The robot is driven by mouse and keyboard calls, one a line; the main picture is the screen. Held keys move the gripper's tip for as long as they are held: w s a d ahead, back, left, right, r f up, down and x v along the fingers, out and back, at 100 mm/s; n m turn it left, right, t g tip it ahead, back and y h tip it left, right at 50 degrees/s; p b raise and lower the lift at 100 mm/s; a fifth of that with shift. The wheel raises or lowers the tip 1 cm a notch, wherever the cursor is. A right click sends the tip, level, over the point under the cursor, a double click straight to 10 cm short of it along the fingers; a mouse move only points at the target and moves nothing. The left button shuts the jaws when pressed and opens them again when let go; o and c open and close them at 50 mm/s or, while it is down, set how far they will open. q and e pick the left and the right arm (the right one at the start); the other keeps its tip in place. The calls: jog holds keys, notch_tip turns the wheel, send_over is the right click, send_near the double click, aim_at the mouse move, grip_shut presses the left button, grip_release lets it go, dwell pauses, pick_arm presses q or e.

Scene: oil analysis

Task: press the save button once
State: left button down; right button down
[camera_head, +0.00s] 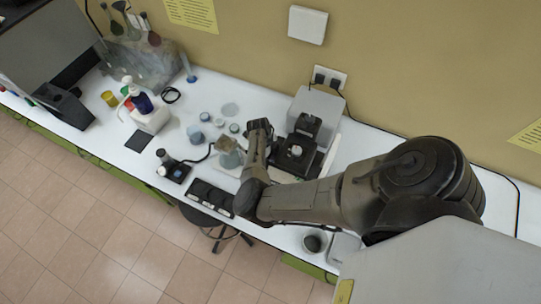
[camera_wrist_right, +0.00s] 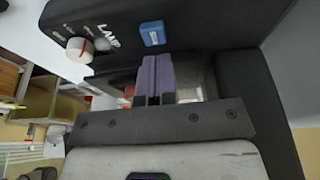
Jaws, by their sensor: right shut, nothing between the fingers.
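In the right wrist view, a blue button (camera_wrist_right: 152,33) sits on a dark instrument panel (camera_wrist_right: 205,25). Its pale marking is too small to read, so I cannot confirm that it is the save button. My right gripper (camera_wrist_right: 152,62) is shut and empty, with its purple fingers pointing at the panel just below the blue button. I cannot tell whether they touch the panel. In the head view the right gripper (camera_head: 259,126) is over the bench, just left of a black instrument (camera_head: 297,158). My left gripper is not in view.
A knob (camera_wrist_right: 80,49) with a red mark sits left of the button, by the word LAMP. A wall socket (camera_head: 329,77) is behind the instrument.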

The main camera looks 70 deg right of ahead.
jog(key=b+v, duration=0.2)
jog(key=v, duration=0.8)
jog(key=shift+r, duration=0.15)
jog(key=shift+w, duration=0.15)
dwell(0.5)
